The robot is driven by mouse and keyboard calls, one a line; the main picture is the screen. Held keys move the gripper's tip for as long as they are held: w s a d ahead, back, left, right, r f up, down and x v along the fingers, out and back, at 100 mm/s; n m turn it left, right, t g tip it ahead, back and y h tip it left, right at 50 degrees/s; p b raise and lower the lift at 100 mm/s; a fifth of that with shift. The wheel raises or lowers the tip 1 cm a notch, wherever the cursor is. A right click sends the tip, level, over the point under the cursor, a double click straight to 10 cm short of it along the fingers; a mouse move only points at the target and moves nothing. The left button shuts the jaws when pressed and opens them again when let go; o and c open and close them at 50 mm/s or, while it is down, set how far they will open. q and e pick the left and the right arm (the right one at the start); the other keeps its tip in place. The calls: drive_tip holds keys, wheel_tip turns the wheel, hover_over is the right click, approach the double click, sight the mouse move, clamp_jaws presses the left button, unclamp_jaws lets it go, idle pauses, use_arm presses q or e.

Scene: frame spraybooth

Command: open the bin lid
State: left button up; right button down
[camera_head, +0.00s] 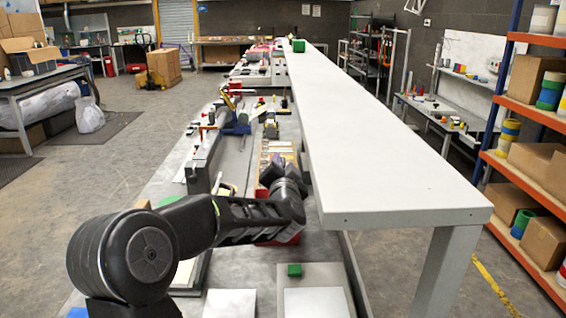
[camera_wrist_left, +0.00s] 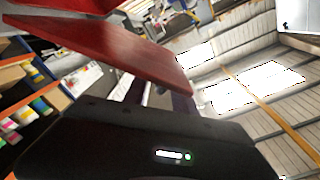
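A red bin (camera_head: 288,239) stands on the workbench, mostly hidden behind my left wrist, with only small red parts showing around it. In the left wrist view a flat red panel (camera_wrist_left: 120,47), which looks like the bin's lid, is tilted close above the gripper body, and a second red piece shows at the top left. I cannot tell how far the lid is open. My left gripper (camera_head: 272,172) is at the bin; its fingers are hidden and whether they touch the lid cannot be seen. My right gripper is not in view.
A long pale shelf (camera_head: 390,135) runs over the bench close to the right of my left wrist. A green block (camera_head: 294,270) sits in front, near pale plates (camera_head: 230,303). Tools and clamps (camera_head: 237,120) crowd the bench farther back. Orange racking (camera_head: 520,180) stands at the right.

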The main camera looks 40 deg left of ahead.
use_arm(q)
drive_tip(key=shift+w+a, duration=0.25)
drive_tip(key=shift+w, duration=0.05)
drive_tip(key=shift+c, duration=0.4)
drive_tip(key=c, duration=0.6)
clamp_jaws()
drive_tip(key=shift+f, duration=0.1)
